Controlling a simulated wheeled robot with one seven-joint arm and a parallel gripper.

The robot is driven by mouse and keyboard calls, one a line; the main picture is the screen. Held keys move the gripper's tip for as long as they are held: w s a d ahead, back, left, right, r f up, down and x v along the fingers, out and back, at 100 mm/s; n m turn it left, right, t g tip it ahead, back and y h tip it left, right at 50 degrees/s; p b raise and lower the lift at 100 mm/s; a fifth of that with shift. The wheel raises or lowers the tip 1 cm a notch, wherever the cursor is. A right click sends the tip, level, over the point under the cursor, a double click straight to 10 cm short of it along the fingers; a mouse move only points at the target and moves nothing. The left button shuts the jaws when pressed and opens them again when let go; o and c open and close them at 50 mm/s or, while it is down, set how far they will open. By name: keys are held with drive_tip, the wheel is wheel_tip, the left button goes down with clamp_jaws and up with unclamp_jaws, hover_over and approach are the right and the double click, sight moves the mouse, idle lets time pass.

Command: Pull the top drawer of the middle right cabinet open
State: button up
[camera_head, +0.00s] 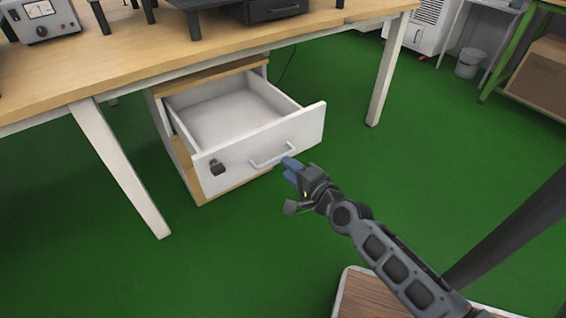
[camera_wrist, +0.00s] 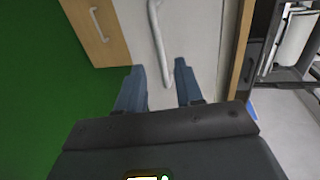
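The cabinet (camera_head: 183,165) stands under the wooden workbench. Its white top drawer (camera_head: 305,130) is pulled well out, and the inside looks empty. A light bar handle (camera_head: 272,155) sits on the drawer front, with a dark lock-like piece (camera_head: 217,168) to its left. My gripper (camera_head: 289,165) is at the right end of this handle, in front of the drawer. In the wrist view, the blue fingers of my gripper (camera_wrist: 158,82) are apart. The lower end of the handle (camera_wrist: 157,40) lies between them, with gaps visible on both sides.
The workbench (camera_head: 130,58) spans above the cabinet, with white legs (camera_head: 122,170) on either side. A lower wooden drawer front (camera_wrist: 88,40) with its own handle shows in the wrist view. Green floor (camera_head: 430,150) is clear to the right.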

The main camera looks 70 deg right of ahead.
drive_tip(key=shift+v, duration=1.3)
drive_tip(key=s+a+r+n+t+y, duration=0.1)
drive_tip(key=s+a+r+n+y, duration=0.3)
drive_tip(key=a+n, duration=0.45)
drive_tip(key=s+a+r+n+y, duration=0.2)
drive_tip(key=s+a+r+n, duration=0.35)
drive_tip(key=a+n, duration=0.3)
drive_tip(key=s+a+r+n+t+y, duration=0.1)
drive_tip(key=s+a+r+n+y, duration=0.3)
drive_tip(key=a+n, duration=0.4)
wheel_tip(320, 180, up, 21)
drive_tip(key=a+h+p, duration=0.1)
drive_tip(key=p, duration=1.9)
drive_tip(key=shift+s+a+p, duration=0.35)
drive_tip(key=shift+s, duration=0.1)
